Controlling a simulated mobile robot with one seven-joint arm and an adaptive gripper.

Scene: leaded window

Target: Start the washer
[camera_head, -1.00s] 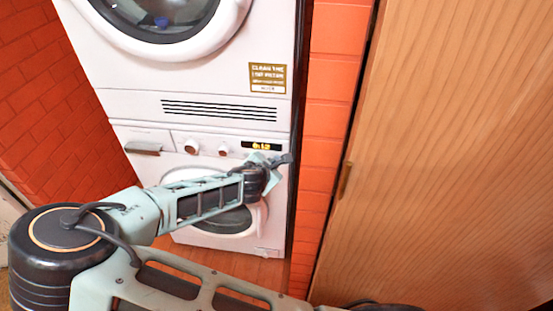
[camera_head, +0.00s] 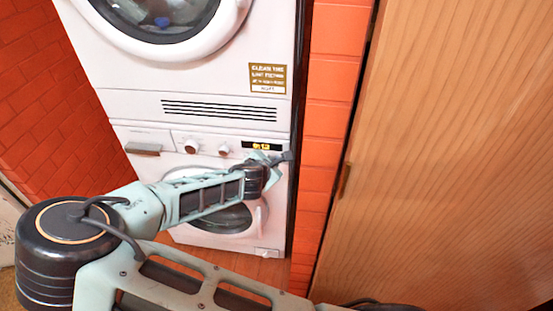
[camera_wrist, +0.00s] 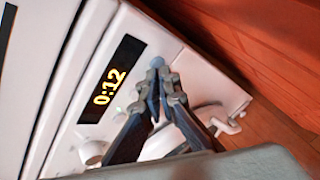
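The white washer (camera_head: 187,235) is the lower of two stacked machines, with a round door (camera_head: 225,218) partly behind my arm. Its panel has two knobs (camera_head: 191,146) and a lit display (camera_head: 261,146). In the wrist view the display (camera_wrist: 112,80) reads 0:12 in yellow, and a white knob (camera_wrist: 92,152) shows at the lower left. My gripper (camera_head: 287,157) is at the right end of the panel, just below the display. In the wrist view my gripper (camera_wrist: 165,82) has its fingertips together, with nothing seen held. Whether the tips touch the panel I cannot tell; the panel under them is hidden.
A second white machine (camera_head: 130,72) with a round window stands on top of the washer. An orange brick wall (camera_head: 331,100) is close on the right, then a wooden door with vertical grain (camera_head: 460,150). Brick also lines the left.

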